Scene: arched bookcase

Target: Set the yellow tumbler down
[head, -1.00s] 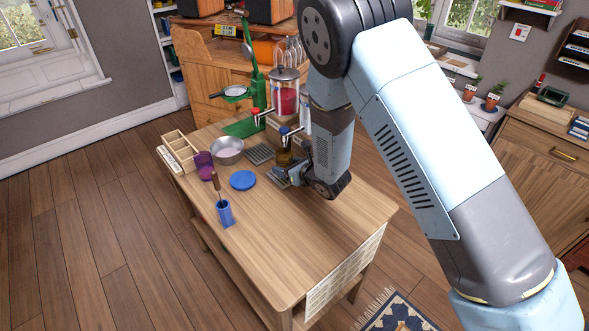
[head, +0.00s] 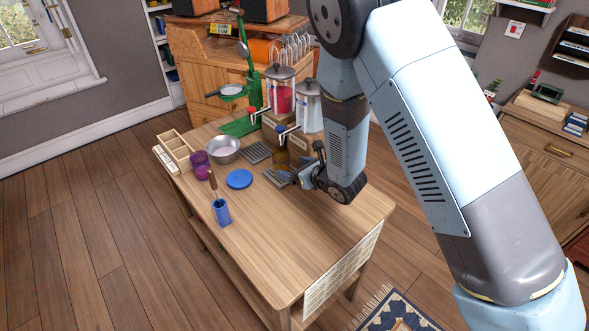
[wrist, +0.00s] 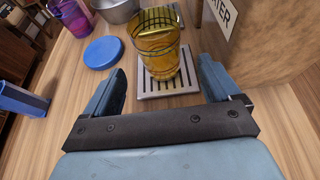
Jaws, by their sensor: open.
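The yellow tumbler (wrist: 160,48) is see-through and stands upright on a slatted grey drip tray (wrist: 152,88) in the wrist view. In the head view it shows small and dark amber (head: 281,159), under the blue-handled tap (head: 286,131), partly hidden by my gripper. My gripper (wrist: 161,68) is open, with one finger low on each side of the picture. The tumbler stands at or just beyond the fingertips, with gaps on both sides. In the head view my gripper (head: 303,172) is just right of the tumbler.
A wooden dispenser base (wrist: 262,40) with a partly readable label stands close on the right. A blue disc (head: 239,179), a metal bowl (head: 224,151), purple cups (head: 201,165) and a blue holder (head: 222,213) stand to the left. The front of the tabletop (head: 300,235) is clear.

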